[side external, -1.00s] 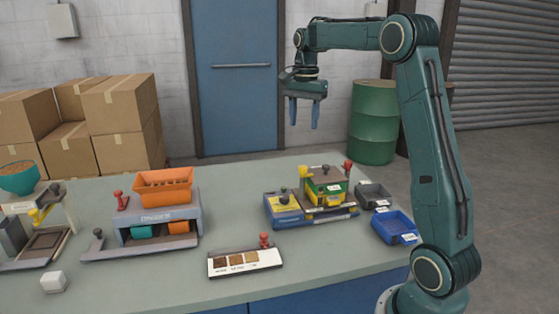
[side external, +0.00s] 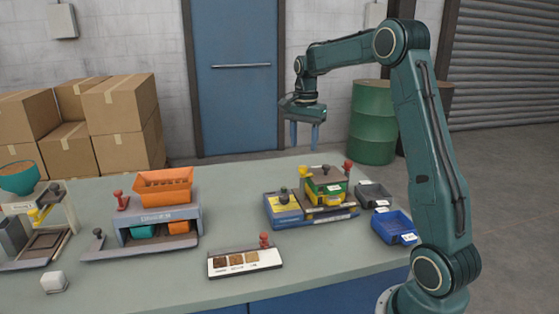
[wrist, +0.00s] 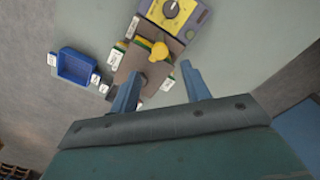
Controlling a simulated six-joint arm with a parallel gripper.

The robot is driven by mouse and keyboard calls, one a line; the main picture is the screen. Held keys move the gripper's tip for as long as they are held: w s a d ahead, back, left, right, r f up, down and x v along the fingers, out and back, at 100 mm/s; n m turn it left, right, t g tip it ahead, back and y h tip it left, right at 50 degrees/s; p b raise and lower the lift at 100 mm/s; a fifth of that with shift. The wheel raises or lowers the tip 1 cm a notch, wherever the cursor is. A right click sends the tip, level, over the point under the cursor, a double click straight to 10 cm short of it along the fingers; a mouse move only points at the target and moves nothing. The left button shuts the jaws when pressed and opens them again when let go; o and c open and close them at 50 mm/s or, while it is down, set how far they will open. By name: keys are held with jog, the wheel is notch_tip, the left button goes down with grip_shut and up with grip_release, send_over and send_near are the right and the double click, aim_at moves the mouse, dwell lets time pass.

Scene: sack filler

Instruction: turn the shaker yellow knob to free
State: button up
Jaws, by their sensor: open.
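The shaker (side external: 318,212) stands on the right part of the bench, with a green and yellow box stack (side external: 327,190) under a brown top. Its yellow knob (side external: 306,173) stands at the stack's left side; it also shows in the wrist view (wrist: 159,51). Its setting cannot be read. A dark dial on a yellow panel (side external: 283,204) is to the left, also in the wrist view (wrist: 172,10). My gripper (side external: 304,143) is open and empty, pointing down above and apart from the knob. In the wrist view its fingers (wrist: 160,82) frame part of the shaker's top.
A red knob (side external: 348,167) rises at the shaker's right. A blue tray (side external: 396,228) and a dark tray (side external: 373,195) lie to the right. A sample board (side external: 244,262) lies in front, and a machine with an orange hopper (side external: 163,187) stands left. Bench between them is clear.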

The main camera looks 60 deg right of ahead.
aim_at(303, 167)
notch_tip(303, 167, down, 8)
jog(key=shift+r, duration=0.2)
dwell(0.3)
jog(key=c, duration=1)
